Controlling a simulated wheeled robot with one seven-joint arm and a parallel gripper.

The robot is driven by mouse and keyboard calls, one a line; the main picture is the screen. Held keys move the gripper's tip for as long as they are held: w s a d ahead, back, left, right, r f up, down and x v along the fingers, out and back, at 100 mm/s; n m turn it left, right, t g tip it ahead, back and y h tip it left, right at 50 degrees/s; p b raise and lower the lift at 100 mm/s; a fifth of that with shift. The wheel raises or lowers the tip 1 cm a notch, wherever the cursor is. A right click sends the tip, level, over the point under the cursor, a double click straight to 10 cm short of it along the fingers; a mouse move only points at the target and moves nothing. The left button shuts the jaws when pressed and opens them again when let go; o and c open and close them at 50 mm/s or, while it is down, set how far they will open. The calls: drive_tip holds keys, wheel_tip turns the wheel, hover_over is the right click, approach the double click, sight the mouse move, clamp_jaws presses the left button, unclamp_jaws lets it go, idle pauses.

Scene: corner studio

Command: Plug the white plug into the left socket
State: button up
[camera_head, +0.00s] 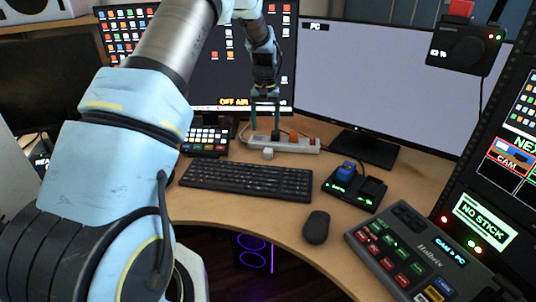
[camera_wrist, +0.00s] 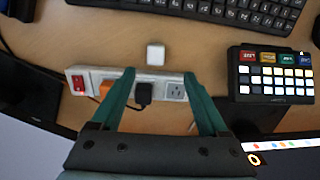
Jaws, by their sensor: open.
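The white plug (camera_head: 268,154) is a small white block lying loose on the desk in front of the power strip (camera_head: 284,146). It also shows in the wrist view (camera_wrist: 155,54), apart from the strip (camera_wrist: 158,75). My gripper (camera_head: 265,126) is open, its green fingers pointing down over the strip. In the wrist view the fingers (camera_wrist: 159,75) straddle the black plug (camera_wrist: 143,94) and the empty socket (camera_wrist: 174,92), with the white plug beyond the fingertips. This empty socket is at the strip's left end as the head view sees it. Nothing is held.
An orange plug (camera_wrist: 105,90) and a red switch (camera_wrist: 78,84) sit on the strip. A keyboard (camera_head: 247,179) is in front, a button pad (camera_head: 206,140) beside the strip, and monitors (camera_head: 373,73) stand behind. Bare desk surrounds the white plug.

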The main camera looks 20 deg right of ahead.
drive_tip(key=p, duration=0.1)
hover_over(268, 150)
drive_tip(key=shift+a+f, duration=0.2)
drive_tip(key=shift+f, duration=1.2)
drive_tip(key=shift+a+f, duration=0.2)
drive_tip(key=shift+f, duration=1.2)
drive_tip(key=shift+f, duration=0.1)
drive_tip(key=f+p, duration=0.1)
drive_tip(key=f, duration=0.1)
drive_tip(key=d+f+p, duration=0.1)
drive_tip(key=f, duration=0.1)
drive_tip(key=shift+p, duration=0.3)
drive_tip(key=shift+w+f, duration=0.1)
drive_tip(key=shift+f, duration=0.4)
drive_tip(key=shift+c, duration=0.3)
clamp_jaws()
